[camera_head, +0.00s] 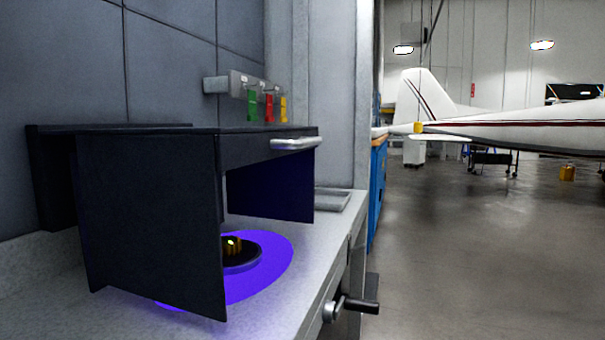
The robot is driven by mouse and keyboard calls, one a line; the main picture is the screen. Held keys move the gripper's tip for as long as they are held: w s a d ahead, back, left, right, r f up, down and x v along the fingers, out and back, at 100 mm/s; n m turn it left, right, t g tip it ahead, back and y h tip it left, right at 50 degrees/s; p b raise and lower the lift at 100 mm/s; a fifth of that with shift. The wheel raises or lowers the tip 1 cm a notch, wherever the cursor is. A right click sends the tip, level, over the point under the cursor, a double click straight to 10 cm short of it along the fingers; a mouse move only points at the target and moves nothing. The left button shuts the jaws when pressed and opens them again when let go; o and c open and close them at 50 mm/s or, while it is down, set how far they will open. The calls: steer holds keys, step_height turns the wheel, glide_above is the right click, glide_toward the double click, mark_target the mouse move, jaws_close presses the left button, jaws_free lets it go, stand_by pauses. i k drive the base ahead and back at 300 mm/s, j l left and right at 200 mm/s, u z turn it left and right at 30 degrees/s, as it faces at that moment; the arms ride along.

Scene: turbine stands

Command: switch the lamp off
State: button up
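A dark box-like hood (155,215) stands on the grey bench, with a silver handle (296,143) on its upper front edge. A violet light pool (275,255) lies on the bench under the hood, so the lamp is lit. The lamp itself is hidden inside the hood. I cannot make out a lamp switch. Under the hood a small gold part (233,246) with a bright yellow-green spot sits on a round dark base (245,259). My gripper is not in view.
Green (252,106), red (269,107) and yellow (284,109) tags hang from a wall rack above the hood. A shallow grey tray (333,200) lies behind it. A black-gripped crank (355,305) juts from the bench front. Open floor lies right, with a white aircraft (500,130) beyond.

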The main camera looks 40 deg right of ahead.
mark_target(362, 247)
steer(key=z, duration=0.85)
